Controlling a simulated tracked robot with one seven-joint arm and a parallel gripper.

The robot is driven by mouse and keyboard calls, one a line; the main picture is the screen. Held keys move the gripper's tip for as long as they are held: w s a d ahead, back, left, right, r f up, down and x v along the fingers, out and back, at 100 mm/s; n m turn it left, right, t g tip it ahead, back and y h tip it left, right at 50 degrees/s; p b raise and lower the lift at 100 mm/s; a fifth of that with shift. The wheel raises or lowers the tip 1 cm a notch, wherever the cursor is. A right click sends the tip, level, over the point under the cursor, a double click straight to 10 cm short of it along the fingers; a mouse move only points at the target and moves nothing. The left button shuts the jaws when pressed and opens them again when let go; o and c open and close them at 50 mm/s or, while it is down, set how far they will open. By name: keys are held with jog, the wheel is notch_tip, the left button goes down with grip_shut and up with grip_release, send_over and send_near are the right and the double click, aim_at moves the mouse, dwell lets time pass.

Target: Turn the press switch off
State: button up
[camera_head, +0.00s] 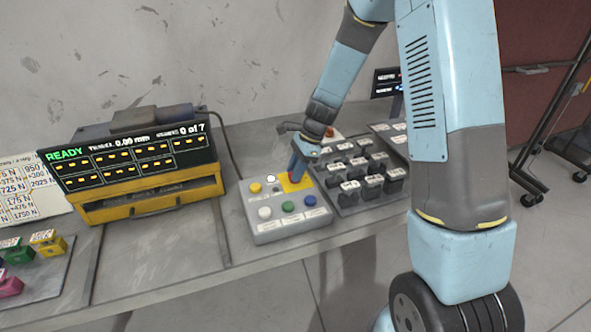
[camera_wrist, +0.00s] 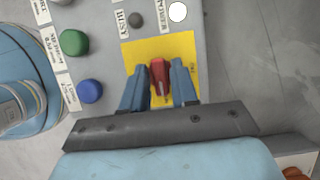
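The press switch is a red lever (camera_wrist: 160,76) on a yellow plate (camera_wrist: 185,47) of a grey control box, seen in the wrist view. My gripper (camera_wrist: 159,85) is over the yellow plate with one blue finger on each side of the red lever. A narrow gap seems to show between the fingers and the lever; contact is not clear. In the head view my gripper (camera_head: 297,172) reaches down to the yellow plate (camera_head: 293,184) and hides most of the lever. A white round lamp (camera_wrist: 178,12) marked POWER and a dark one (camera_wrist: 135,19) marked BUSY sit beside the plate.
The control box (camera_head: 262,228) also has white (camera_head: 265,212), green (camera_head: 288,206), blue (camera_head: 310,201) and yellow (camera_head: 255,188) buttons. A display (camera_head: 130,155) reading READY stands left. A tray of dark labelled blocks (camera_head: 372,187) lies right. Bare bench (camera_head: 160,245) is at the left front.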

grip_shut()
jog(key=shift+n, duration=0.3)
jog(key=n+g, duration=0.1)
jog(key=n, duration=0.2)
jog(key=shift+w+g, duration=0.1)
jog(key=shift+g, duration=0.2)
jog(key=n, duration=0.2)
jog(key=n+h, duration=0.1)
jog(key=n, duration=0.1)
jog(key=shift+g+h, duration=0.3)
jog(key=shift+g, duration=0.1)
jog(key=n+h, duration=0.1)
jog(key=n, duration=0.1)
jog(key=n+h, duration=0.1)
jog(key=n, duration=0.2)
jog(key=shift+w+a+n+g, duration=0.1)
jog(key=shift+n+g, duration=0.2)
jog(key=shift+g, duration=0.1)
jog(key=n+h, duration=0.1)
jog(key=n, duration=0.3)
jog(key=shift+r+n+h, duration=0.1)
jog(key=shift+n+h, duration=0.2)
jog(key=shift+h, duration=0.1)
jog(key=shift+o, duration=1.6)
grip_release()
